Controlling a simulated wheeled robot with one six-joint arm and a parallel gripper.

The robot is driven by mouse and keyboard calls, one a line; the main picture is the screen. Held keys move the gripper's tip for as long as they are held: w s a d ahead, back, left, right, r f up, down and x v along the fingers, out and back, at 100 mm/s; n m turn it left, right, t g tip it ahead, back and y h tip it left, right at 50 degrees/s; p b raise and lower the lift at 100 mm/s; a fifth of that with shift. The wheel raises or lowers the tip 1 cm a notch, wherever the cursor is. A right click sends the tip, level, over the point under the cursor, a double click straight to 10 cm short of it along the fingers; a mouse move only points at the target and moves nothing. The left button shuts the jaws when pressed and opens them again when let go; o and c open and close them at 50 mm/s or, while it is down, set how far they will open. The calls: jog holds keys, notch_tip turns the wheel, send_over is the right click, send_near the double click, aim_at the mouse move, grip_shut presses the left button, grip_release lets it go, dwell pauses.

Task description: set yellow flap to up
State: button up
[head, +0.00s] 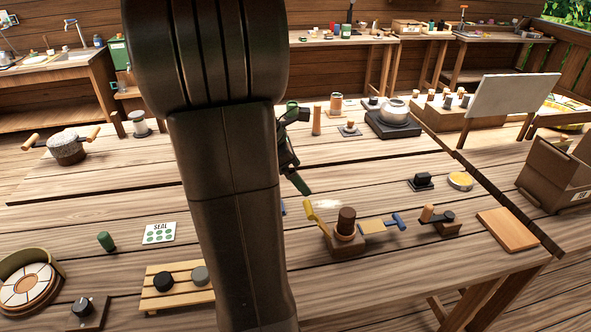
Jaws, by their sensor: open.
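A yellow lever-like piece (314,217) stands tilted at the left side of a small wooden block (347,246) with a dark brown cylinder (346,221). I cannot tell for sure which yellow piece is the flap. My gripper (294,168) is open, with a dark green finger showing behind and above the tilted yellow piece, apart from it in the picture. My arm hides much of the gripper.
My arm blocks the middle of the view. A small black-topped block with a wooden peg (439,222) stands right of the blue piece, near a flat wooden board (507,229). A slatted rack (179,292) lies front left. A burner with a pot (393,122) stands behind.

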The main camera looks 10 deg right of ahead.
jog(key=shift+a+r, duration=0.2)
jog(key=shift+r, duration=0.15)
jog(key=shift+a+f+b, duration=0.2)
jog(key=shift+f+b, duration=0.05)
jog(key=shift+b, duration=0.05)
jog(key=c, duration=0.5)
jog(key=shift+h, duration=0.5)
jog(key=a+f+b, duration=0.2)
jog(key=a, duration=0.1)
jog(key=a+f+b, duration=0.1)
jog(key=a+b, duration=0.2)
jog(key=a+f+b, duration=0.2)
jog(key=a+b, duration=0.1)
jog(key=shift+s+f, duration=0.3)
jog(key=shift+f, duration=0.05)
grip_shut()
jog(key=d+f, duration=0.6)
jog(key=d, duration=0.3)
jog(key=shift+w+d+f, duration=0.15)
jog(key=shift+f, duration=0.15)
